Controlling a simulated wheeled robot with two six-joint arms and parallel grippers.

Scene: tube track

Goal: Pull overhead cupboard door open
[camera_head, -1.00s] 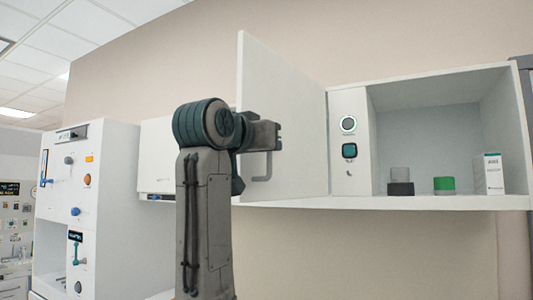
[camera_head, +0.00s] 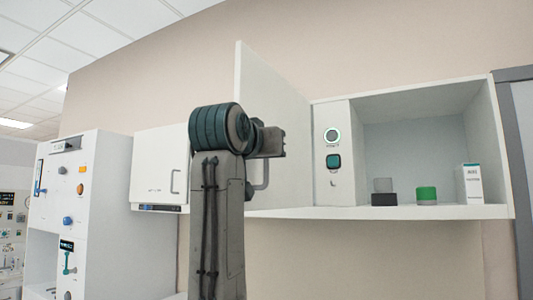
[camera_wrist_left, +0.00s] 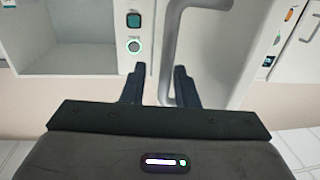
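The white overhead cupboard (camera_head: 430,212) is on the right in the head view. Its door (camera_head: 268,85) stands swung open at its left side, with a grey bar handle (camera_head: 262,180) low on its outer face. My left gripper (camera_head: 280,142) is at the door's outer face, just above the visible lower part of the handle. The wrist view shows my left gripper (camera_wrist_left: 158,85) with its two dark fingers apart. The handle (camera_wrist_left: 170,45) runs between them, close to the right finger; contact cannot be told. My arm hides part of the door and handle. My right gripper is not in view.
A closed white cabinet (camera_head: 160,165) hangs behind the arm at left. A white machine (camera_head: 92,210) stands further left.

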